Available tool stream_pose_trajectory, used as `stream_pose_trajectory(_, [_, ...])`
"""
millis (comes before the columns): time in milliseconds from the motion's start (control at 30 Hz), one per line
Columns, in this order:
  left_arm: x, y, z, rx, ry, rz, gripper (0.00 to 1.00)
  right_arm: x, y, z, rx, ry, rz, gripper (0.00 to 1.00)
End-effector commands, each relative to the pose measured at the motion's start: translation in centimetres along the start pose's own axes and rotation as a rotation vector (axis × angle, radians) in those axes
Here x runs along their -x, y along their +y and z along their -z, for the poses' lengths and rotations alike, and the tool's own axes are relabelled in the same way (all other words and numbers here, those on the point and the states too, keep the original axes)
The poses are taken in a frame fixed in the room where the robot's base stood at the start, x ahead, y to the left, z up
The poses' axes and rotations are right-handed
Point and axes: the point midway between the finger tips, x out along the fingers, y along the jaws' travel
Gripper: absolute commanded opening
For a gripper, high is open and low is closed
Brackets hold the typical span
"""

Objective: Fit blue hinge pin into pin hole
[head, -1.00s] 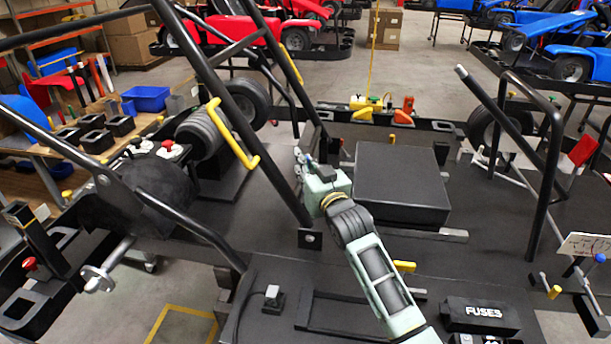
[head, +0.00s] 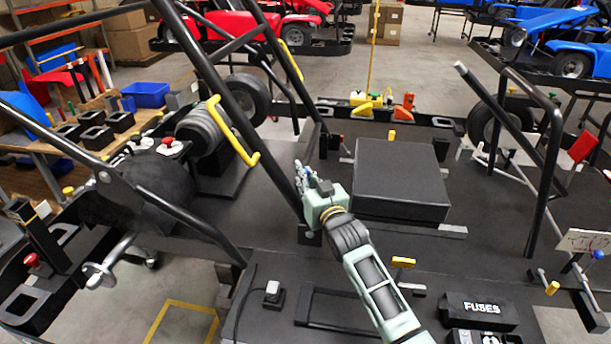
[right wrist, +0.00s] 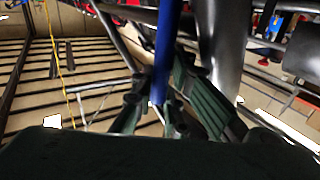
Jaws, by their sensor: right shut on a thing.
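My right gripper (head: 305,178) is above the kart's black floor, left of the black box and beside a slanted black frame tube. It is shut on a blue hinge pin (right wrist: 167,45), which runs upward from between the fingers in the right wrist view. The fingers (right wrist: 157,105) close around the pin's lower part there. I cannot make out the pin hole in either view. My left gripper is not in view.
A black box (head: 400,180) stands right of my gripper. Slanted black tubes (head: 250,110) and a yellow handle (head: 233,132) stand to its left. A fuse box (head: 478,312) is at the front right. Open black floor (head: 480,215) lies right of the box.

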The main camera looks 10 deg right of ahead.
Motion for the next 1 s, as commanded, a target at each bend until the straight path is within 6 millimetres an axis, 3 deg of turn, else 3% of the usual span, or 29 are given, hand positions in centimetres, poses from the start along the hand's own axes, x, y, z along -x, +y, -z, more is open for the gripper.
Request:
stream_pose_trajectory(133, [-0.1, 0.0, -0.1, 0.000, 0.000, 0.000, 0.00, 0.0, 0.0, -0.1, 0.000, 0.002, 0.000, 0.00])
stream_pose_trajectory(167, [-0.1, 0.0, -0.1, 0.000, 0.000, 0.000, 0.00, 0.0, 0.0, -0.2, 0.000, 0.000, 0.000, 0.13])
stream_pose_trajectory(267, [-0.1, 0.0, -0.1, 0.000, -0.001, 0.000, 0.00, 0.0, 0.0, -0.2, 0.000, 0.000, 0.000, 0.21])
stream_pose_trajectory(567, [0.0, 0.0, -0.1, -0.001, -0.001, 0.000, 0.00, 0.0, 0.0, 0.0, 0.000, 0.001, 0.000, 0.21])
stream_pose_trajectory(700, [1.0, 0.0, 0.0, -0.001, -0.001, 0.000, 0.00, 0.0, 0.0, 1.5, 0.001, 0.004, 0.000, 0.21])
stream_pose_trajectory(1000, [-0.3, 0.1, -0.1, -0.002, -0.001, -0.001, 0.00, 4.9, 0.0, 0.7, 0.000, 0.000, 0.000, 0.21])
